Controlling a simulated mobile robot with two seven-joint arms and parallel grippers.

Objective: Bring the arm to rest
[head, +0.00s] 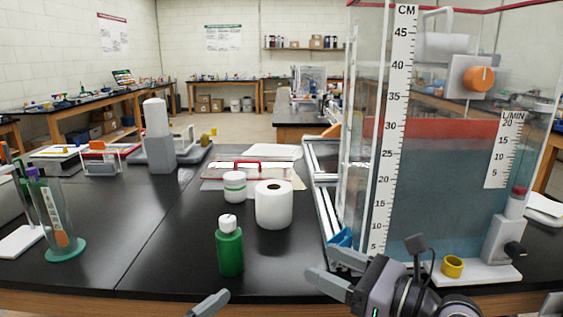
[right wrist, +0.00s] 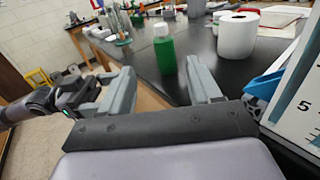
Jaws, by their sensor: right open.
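My right gripper (head: 318,262) is at the front edge of the black bench, just left of the water tank's base. Its two grey fingers are apart with nothing between them. In the right wrist view the same open fingers (right wrist: 160,68) point towards the bench. A grey fingertip of my left gripper (head: 208,303) shows at the bottom edge of the head view; the rest is cut off. In the right wrist view my left arm and gripper (right wrist: 98,98) are at the left, and its jaw opening is unclear.
A green bottle (head: 229,250) stands near the front edge, left of my right gripper. A white roll (head: 273,208) and a white jar (head: 235,188) stand behind it. The tall tank (head: 440,190) and its metal frame (head: 327,205) are close on the right. A tube stand (head: 62,225) is left.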

